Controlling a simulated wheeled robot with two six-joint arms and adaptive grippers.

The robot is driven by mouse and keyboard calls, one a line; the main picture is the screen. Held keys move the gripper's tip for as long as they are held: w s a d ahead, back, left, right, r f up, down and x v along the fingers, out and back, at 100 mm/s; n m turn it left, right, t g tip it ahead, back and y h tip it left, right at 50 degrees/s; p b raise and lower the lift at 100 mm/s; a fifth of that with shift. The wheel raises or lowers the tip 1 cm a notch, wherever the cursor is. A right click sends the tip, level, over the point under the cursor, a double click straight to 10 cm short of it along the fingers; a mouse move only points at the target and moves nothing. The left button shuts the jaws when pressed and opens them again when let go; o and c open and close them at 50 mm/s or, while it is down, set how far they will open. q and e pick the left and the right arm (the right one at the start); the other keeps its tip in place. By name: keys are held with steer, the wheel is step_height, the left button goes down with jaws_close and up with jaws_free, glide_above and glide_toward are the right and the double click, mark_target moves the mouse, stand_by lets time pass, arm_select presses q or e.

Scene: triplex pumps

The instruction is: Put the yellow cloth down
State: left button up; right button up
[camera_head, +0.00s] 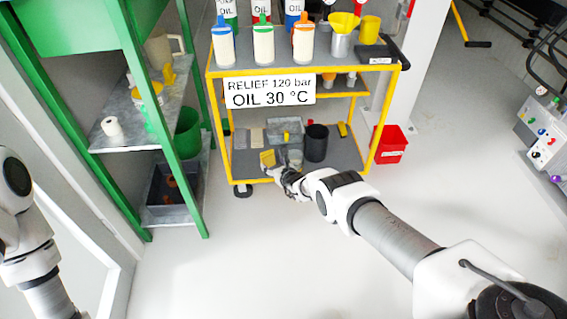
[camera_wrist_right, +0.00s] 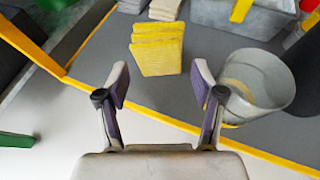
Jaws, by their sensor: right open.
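The yellow cloth (camera_wrist_right: 157,50) lies folded on the grey lower shelf (camera_wrist_right: 105,50) of the yellow-framed cart, seen in the right wrist view. It also shows in the head view (camera_head: 267,158) near the cart's front left. My right gripper (camera_wrist_right: 160,82) is open and empty, its fingers in front of the cloth and apart from it. In the head view my right gripper (camera_head: 283,174) reaches to the front edge of the lower shelf. My left arm shows at the left edge of the head view, but its gripper is out of view.
A clear container (camera_wrist_right: 255,82) stands close to the right finger. A black bin (camera_head: 316,143) and a grey tray (camera_head: 285,131) are on the same shelf. A red bin (camera_head: 390,145) stands right of the cart. Green shelving is on the left; the front floor is clear.

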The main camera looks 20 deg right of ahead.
steer(key=p+v, duration=0.9)
steer(key=p, duration=0.2)
steer(key=s+a+f+n+g, duration=0.1)
steer(key=s+f+n+g, duration=0.35)
steer(key=s, duration=0.35)
steer(key=s+a+f+n+g, duration=0.1)
steer(key=s+f+n+g, duration=0.35)
steer(key=s, duration=0.25)
steer(key=s+d+r+n+g+h, duration=0.1)
steer(key=s+d+r+n+g, duration=0.2)
steer(key=s, duration=0.4)
steer(key=s+d+r+n+g+h, duration=0.1)
steer(key=s+n+g, duration=0.1)
steer(key=s+n, duration=0.4)
steer(key=s+d+r+n+h, duration=0.2)
steer(key=s+d+r+n, duration=0.1)
steer(key=s+r+n, duration=0.6)
steer(key=s+a+r+n+y, duration=0.1)
steer(key=s+a+r+n, duration=0.2)
steer(key=r, duration=0.3)
steer(key=s+a+r+n+y, duration=0.1)
steer(key=s+a+r+n, duration=0.2)
steer(key=r, duration=0.4)
steer(key=shift+s+n+t+y, duration=0.3)
steer(key=shift+s+n, duration=0.3)
steer(key=shift+s, duration=0.05)
